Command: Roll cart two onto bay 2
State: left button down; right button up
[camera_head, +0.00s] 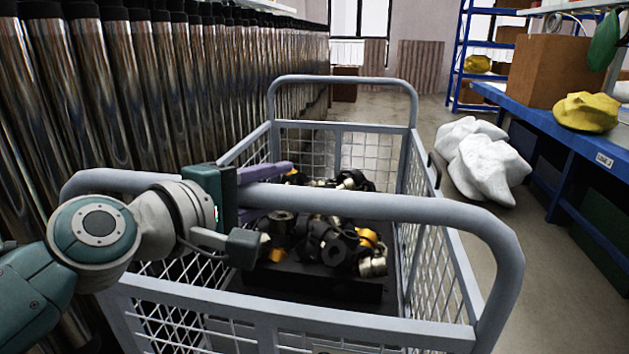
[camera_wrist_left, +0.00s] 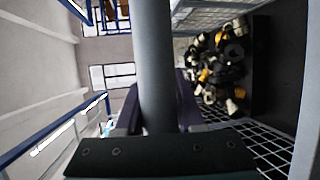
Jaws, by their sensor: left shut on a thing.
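A grey wire-mesh cart (camera_head: 250,309) stands in front of me in the head view. Its near tubular handle (camera_head: 400,205) crosses the picture, and a second raised handle (camera_head: 343,79) is at its far end. My left gripper (camera_head: 264,190) comes in from the left and is shut on the near handle, left of its middle. In the left wrist view the handle (camera_wrist_left: 155,60) runs between the two purple fingers (camera_wrist_left: 158,108). Black, brass and yellow fittings (camera_head: 325,235) lie in the cart. My right gripper is not in view. No marking for bay 2 can be made out.
Tall shiny metal tubes (camera_head: 130,85) line the left side, close to the cart. White sacks (camera_head: 482,160) lie on the floor at right, near a blue bench (camera_head: 570,130) with a cardboard box (camera_head: 556,70) and yellow bag (camera_head: 586,112).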

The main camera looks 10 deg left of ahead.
pick_arm(q)
jog(key=shift+w+d+r, duration=0.1)
jog(key=shift+w+r, duration=0.15)
jog(key=shift+r, duration=0.3)
jog(key=c, duration=0.9)
grip_release()
jog(key=shift+s, duration=0.1)
jog(key=o, duration=0.3)
jog(key=shift+f, duration=0.15)
jog(key=shift+o, duration=0.4)
jog(key=shift+f, duration=0.15)
jog(key=p+v, duration=0.2)
jog(key=v, duration=0.8)
